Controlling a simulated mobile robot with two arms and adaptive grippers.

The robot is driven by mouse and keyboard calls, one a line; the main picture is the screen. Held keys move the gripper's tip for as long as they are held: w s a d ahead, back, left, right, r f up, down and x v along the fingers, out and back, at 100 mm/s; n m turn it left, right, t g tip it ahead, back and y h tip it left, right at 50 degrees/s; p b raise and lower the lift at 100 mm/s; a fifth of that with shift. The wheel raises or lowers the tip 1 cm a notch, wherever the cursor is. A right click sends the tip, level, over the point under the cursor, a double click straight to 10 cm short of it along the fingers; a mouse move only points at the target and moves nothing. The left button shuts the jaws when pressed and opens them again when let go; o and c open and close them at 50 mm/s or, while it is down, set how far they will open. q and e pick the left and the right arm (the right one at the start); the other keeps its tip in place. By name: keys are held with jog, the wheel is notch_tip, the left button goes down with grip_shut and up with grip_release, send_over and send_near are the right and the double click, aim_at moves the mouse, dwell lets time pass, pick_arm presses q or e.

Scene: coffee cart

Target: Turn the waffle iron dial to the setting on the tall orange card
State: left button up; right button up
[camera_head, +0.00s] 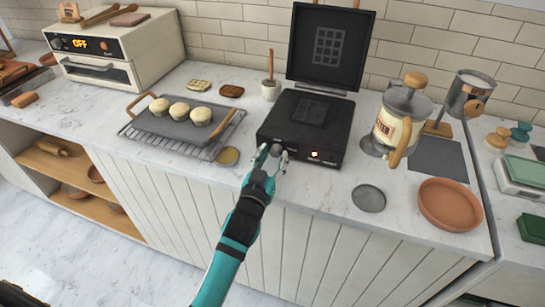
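The waffle iron (340,140) is a black box on the counter with its lid (328,45) raised. Its front face carries a small round dark dial (276,149) at the left and a lit orange light at the right. My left gripper (272,155) is at the dial, its fingertips apart on either side of it; contact is not clear. The dial's setting is too small to read. My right gripper is out of view.
A tray (165,125) with several pale muffins lies left of the iron on a wire rack. The oven (120,50) shows OFF.

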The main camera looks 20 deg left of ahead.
pick_arm(q)
grip_shut()
jog(key=shift+r+m+p, duration=0.15)
jog(key=shift+m+p, duration=0.2)
jog(key=shift+m, duration=1.25)
jog(key=shift+o, duration=1.6)
grip_release()
